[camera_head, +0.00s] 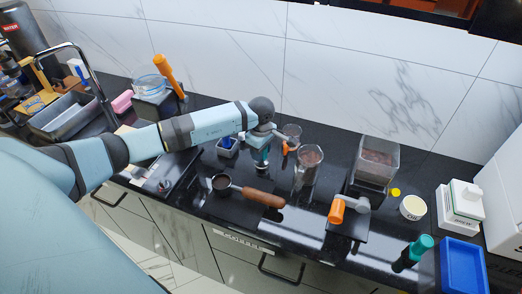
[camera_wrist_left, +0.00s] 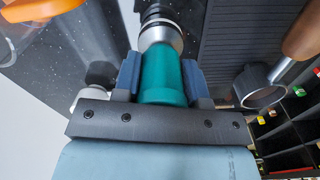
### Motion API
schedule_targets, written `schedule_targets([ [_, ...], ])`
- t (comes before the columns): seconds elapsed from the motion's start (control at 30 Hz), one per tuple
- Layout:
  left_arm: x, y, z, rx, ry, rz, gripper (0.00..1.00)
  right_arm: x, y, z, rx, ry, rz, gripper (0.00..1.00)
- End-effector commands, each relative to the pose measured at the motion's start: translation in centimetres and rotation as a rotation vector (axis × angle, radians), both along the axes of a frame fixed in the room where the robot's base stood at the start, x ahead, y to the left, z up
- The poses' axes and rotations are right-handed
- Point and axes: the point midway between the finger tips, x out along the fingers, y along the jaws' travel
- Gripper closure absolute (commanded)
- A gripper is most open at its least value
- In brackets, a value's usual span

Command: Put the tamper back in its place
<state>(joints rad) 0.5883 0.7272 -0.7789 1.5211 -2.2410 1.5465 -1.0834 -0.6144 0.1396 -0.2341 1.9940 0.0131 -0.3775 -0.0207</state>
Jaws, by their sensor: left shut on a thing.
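The tamper, with a teal handle and a silver collar, shows in the left wrist view (camera_wrist_left: 163,76) and below my wrist in the head view (camera_head: 261,156). My left gripper (camera_head: 264,145) is shut on its teal handle; in the left wrist view the two blue-grey fingers (camera_wrist_left: 160,66) press on it from both sides. The tamper's dark lower end is partly out of sight, and I cannot tell whether it touches anything below. My right gripper is not in view.
A portafilter (camera_head: 222,182) with a wooden handle lies in front of my gripper. A glass pitcher (camera_head: 308,167) and a small glass (camera_head: 292,133) stand to the right.

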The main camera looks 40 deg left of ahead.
Motion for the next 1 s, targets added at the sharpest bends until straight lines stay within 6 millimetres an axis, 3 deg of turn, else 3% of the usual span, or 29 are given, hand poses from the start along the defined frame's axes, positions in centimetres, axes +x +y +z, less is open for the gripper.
schedule_targets([
  [0.1,0.1,0.0,-0.4,0.0,-0.002,0.0,1.0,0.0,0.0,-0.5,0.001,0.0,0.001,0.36],
  [0.13,0.0,0.0,-0.4,0.0,-0.001,0.0,0.59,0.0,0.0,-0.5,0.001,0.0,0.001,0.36],
  [0.23,0.0,0.0,-0.3,0.0,-0.001,0.0,0.36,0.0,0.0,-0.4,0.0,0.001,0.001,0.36],
  [0.67,0.0,-0.1,0.1,-0.001,-0.001,0.0,0.36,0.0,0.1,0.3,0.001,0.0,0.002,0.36],
  [0.83,0.0,0.1,3.1,0.003,-0.006,-0.002,0.36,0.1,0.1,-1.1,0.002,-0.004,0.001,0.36],
  [1.0,-0.1,0.0,7.5,0.001,-0.006,-0.002,0.36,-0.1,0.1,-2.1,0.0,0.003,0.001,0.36],
])
